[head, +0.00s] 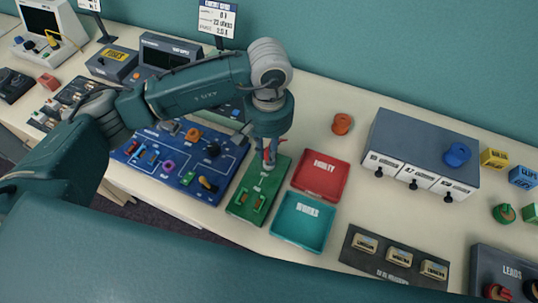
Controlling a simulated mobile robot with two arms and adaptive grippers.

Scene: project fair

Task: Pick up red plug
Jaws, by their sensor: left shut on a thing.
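My left gripper (267,160) reaches down over the far end of the green board (240,207). It is shut on a small red thing, which looks like the red plug (270,146). The fingers and wrist hide most of the plug. I cannot tell whether the plug still touches the board. My right gripper is not in view.
A red tray (322,192) and a teal tray (288,238) lie right of the green board. A blue board (152,185) with several parts lies left of it. An orange spool (342,124) and a grey drawer unit (410,134) stand farther right.

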